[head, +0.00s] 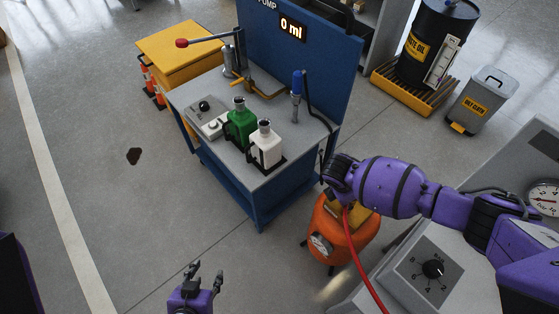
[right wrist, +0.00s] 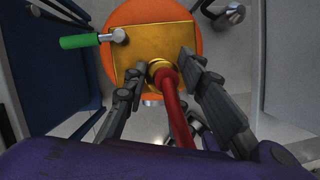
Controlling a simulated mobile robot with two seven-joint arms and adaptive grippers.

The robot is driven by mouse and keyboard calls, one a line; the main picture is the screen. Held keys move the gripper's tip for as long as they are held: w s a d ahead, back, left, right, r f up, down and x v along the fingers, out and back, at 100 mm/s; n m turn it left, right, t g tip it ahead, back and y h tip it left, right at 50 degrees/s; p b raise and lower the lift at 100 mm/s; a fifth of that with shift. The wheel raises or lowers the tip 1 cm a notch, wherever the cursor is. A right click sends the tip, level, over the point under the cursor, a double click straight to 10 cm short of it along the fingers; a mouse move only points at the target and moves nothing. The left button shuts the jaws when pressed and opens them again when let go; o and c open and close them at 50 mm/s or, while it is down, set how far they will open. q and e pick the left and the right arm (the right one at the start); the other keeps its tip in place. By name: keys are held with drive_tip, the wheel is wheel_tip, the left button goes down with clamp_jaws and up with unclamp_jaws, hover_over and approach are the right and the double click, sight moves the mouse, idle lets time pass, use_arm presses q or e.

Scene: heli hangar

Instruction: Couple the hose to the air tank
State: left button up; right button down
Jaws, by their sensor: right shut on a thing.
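The orange air tank (head: 341,232) stands on the floor right of the blue pump cart. In the right wrist view its brass-coloured top block (right wrist: 185,42) carries a green-handled lever (right wrist: 92,39). The red hose (head: 364,262) runs from the tank's top to the lower right. My right gripper (right wrist: 163,72) is shut on the hose's end, just at the block. A brass ring (right wrist: 158,68) shows at the hose's tip; whether it is seated on a fitting I cannot tell. My left gripper (head: 206,270) is open and empty over bare floor.
The blue pump cart (head: 262,205) bears a green jug (head: 240,128) and a white jug (head: 266,150). A grey console with a knob (head: 432,269) stands right of the tank.

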drive_tip(key=shift+s+f+b, duration=0.1)
drive_tip(key=shift+f+b, duration=0.25)
drive_tip(key=shift+f, duration=0.65)
drive_tip(key=c, duration=1.4)
unclamp_jaws()
drive_tip(key=o, duration=0.5)
use_arm(q)
drive_tip(key=shift+s+f, duration=0.55)
drive_tip(key=shift+f, duration=0.1)
use_arm(e)
drive_tip(key=shift+r+p, duration=0.9)
drive_tip(key=shift+r, duration=0.8)
drive_tip(key=shift+r+p, duration=0.65)
drive_tip(key=shift+r, duration=1.8)
use_arm(q)
drive_tip(key=w+r+t, duration=0.1)
drive_tip(key=w+r, duration=0.4)
drive_tip(key=shift+d+r, duration=0.2)
drive_tip(key=shift+r, duration=0.05)
use_arm(e)
drive_tip(key=shift+r, duration=1.4)
